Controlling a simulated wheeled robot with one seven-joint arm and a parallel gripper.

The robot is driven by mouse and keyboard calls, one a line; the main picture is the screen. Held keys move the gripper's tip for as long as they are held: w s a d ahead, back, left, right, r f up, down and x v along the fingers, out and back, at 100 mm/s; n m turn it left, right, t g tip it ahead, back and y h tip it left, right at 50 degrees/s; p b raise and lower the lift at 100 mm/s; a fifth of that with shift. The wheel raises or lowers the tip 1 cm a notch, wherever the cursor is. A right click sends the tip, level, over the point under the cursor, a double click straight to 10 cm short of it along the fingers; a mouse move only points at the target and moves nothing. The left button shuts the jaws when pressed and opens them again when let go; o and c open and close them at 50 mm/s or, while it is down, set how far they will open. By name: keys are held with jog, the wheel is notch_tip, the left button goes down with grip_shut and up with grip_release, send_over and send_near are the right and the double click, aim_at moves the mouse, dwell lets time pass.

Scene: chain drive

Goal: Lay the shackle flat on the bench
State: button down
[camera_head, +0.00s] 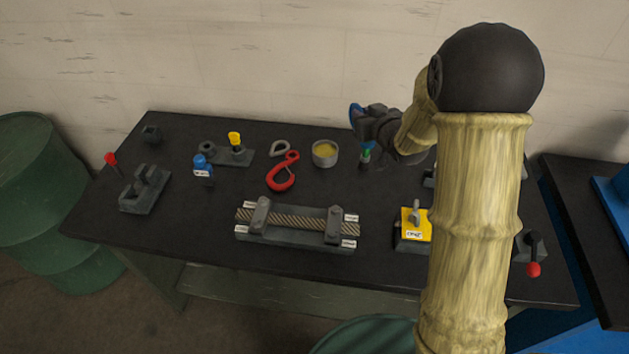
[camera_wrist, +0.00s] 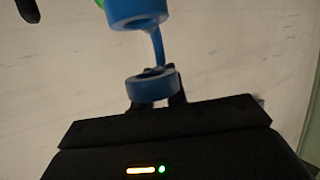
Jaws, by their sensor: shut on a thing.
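My gripper (camera_head: 366,124) is above the back of the bench, right of the middle, in the head view. It is shut on a blue part that I take for the shackle (camera_head: 355,114), held above the bench top. In the wrist view the shackle (camera_wrist: 135,10) shows two thick blue ring ends joined by a thin blue bar. The nearer ring sits at the dark fingertips of my gripper (camera_wrist: 155,98). The far end is cut off by the top edge, beside a bit of green. My arm hides part of the bench (camera_head: 200,240).
A green-topped piece (camera_head: 366,153) shows just below my gripper. Left of it are a cup with yellow contents (camera_head: 325,154) and a red hook (camera_head: 284,178). A wire rope clamp fixture (camera_head: 297,229) and a yellow block (camera_head: 413,228) are nearer the front. The front left bench is clear.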

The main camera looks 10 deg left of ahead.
jog(key=shift+w+r, duration=0.1)
jog(key=shift+w, duration=0.1)
jog(key=shift+w+f+b, duration=0.25)
jog(key=shift+f+b, duration=0.35)
jog(key=shift+f, duration=0.1)
jog(key=shift+s+f+b, duration=0.25)
jog(key=shift+f+b, duration=0.2)
jog(key=shift+b, duration=0.15)
notch_tip(320, 180, down, 8)
jog(key=b, duration=0.7)
jog(key=shift+r+b, duration=0.15)
jog(key=shift+b, duration=0.15)
jog(key=shift+w+f, duration=0.1)
jog(key=shift+f, duration=2.85)
